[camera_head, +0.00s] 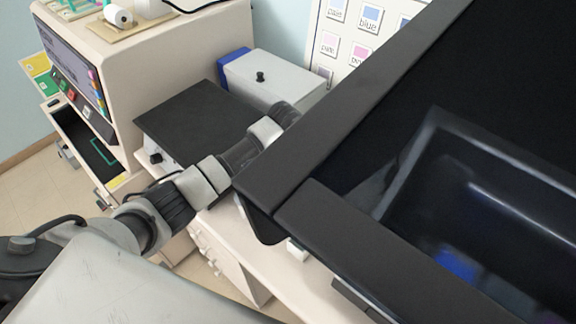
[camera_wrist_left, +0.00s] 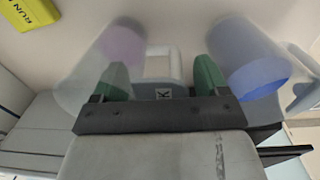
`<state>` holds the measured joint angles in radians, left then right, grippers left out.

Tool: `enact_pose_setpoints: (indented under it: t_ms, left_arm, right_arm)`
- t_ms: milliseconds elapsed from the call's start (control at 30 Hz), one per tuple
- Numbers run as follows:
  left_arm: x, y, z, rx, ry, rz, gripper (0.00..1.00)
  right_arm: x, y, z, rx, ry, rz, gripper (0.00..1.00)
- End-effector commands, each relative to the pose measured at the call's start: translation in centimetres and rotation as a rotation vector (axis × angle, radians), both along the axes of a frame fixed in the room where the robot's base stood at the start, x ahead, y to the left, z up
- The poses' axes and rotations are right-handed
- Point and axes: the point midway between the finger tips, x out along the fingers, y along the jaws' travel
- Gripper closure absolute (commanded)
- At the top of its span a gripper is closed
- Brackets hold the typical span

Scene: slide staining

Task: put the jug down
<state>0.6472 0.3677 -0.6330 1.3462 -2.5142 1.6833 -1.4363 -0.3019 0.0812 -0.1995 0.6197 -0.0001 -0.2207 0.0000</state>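In the left wrist view my left gripper (camera_wrist_left: 162,85) shows two green finger pads set well apart. A pale block-like thing (camera_wrist_left: 160,62) with a grey lower part and a dark letter is between them; I cannot tell whether the pads press on it. To the right is a clear jug-like vessel (camera_wrist_left: 248,68) with blue in it and a pale handle shape beside it. To the left is a similar clear vessel (camera_wrist_left: 106,62) with purple in it. In the head view my left arm runs behind a black frame, which hides its gripper. My right gripper is not in view.
In the head view a dark-framed hood with a glossy pane (camera_head: 480,170) covers the right. A dark flat plate (camera_head: 195,118) and a white lidded box (camera_head: 272,80) stand behind my left arm. A beige machine (camera_head: 150,70) is at left. A yellow label (camera_wrist_left: 32,12) shows in the left wrist view.

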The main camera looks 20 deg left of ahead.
Motion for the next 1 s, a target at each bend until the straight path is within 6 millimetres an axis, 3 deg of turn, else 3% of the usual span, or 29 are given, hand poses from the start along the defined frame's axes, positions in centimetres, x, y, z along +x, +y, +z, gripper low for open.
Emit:
enact_pose_setpoints:
  t_ms: [400, 800, 1000]
  left_arm:
    - [0.1, 0.0, 0.8, 0.0, -0.004, 0.0, 0.25]
    - [-0.1, 0.1, 8.9, 0.001, -0.007, -0.001, 0.25]
    - [-0.3, 0.1, 11.5, 0.0, -0.002, 0.0, 0.25]
  right_arm:
    - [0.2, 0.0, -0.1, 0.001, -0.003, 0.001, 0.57]
    - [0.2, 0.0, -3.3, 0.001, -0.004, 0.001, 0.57]
    - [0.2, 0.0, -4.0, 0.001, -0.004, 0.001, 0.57]
